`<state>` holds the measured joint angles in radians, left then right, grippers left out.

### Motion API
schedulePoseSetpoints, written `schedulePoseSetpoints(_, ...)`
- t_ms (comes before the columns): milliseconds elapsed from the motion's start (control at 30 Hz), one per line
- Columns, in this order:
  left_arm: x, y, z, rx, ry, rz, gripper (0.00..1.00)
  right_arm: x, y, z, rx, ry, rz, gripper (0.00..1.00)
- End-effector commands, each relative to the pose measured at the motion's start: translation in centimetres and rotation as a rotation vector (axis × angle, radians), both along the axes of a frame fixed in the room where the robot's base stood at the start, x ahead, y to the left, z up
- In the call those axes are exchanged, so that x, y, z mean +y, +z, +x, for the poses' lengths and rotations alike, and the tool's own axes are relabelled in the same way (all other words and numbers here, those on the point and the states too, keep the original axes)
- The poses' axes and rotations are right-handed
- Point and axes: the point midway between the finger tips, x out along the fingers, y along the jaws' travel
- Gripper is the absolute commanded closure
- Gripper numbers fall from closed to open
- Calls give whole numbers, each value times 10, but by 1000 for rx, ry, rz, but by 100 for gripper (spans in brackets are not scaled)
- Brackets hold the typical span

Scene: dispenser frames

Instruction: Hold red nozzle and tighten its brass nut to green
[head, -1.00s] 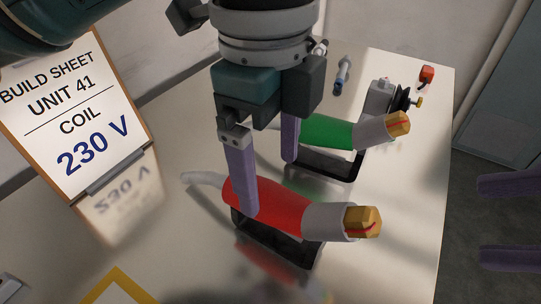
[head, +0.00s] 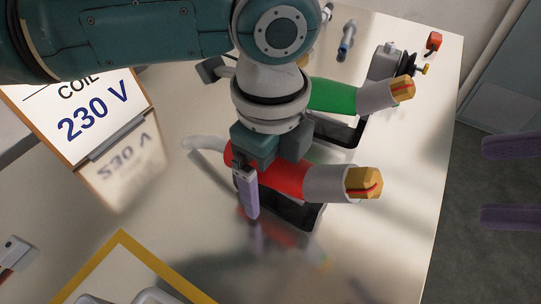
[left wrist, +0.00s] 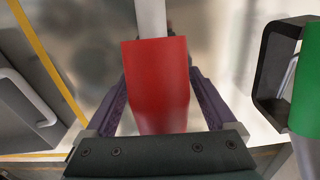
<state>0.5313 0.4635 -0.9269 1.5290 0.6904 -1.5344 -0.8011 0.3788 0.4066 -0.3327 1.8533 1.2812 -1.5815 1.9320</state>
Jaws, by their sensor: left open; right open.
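The red nozzle (head: 275,177) lies in a black cradle on the metal table, with a grey collar and a brass nut (head: 363,183) at its right end. A red line shows on that nut. My left gripper (head: 264,196) is open and lowered around the red body. In the left wrist view the red nozzle (left wrist: 158,85) lies between its two purple fingers, with a finger along each side. In the head view one finger is in front of the nozzle and the other is hidden. My right gripper (head: 510,181) is open and empty at the right edge, away from the nut.
A green nozzle (head: 332,96) with its own brass nut (head: 403,89) stands in a cradle behind. A build sheet (head: 95,115) reading 230 V stands left. A yellow-bordered area (head: 120,250) is front left. A red item (head: 434,41) lies back right.

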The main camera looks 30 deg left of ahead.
Motion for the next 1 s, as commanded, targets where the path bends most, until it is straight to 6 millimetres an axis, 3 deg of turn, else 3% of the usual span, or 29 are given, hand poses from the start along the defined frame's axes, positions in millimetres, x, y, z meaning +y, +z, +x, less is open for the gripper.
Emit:
schedulePoseSetpoints(133, 0, 0, 0, 0, 0, 0, 12, 0, 0, 0, 0, 0, 0, 50)
schedulePoseSetpoints(900, 0, 1, 0, 0, 1, 0, 99, 0, 0, 0, 0, 0, 0, 50)
schedulePoseSetpoints(1000, 0, 1, 0, 0, 1, 0, 100, 0, 0, 0, 0, 0, 0, 50)
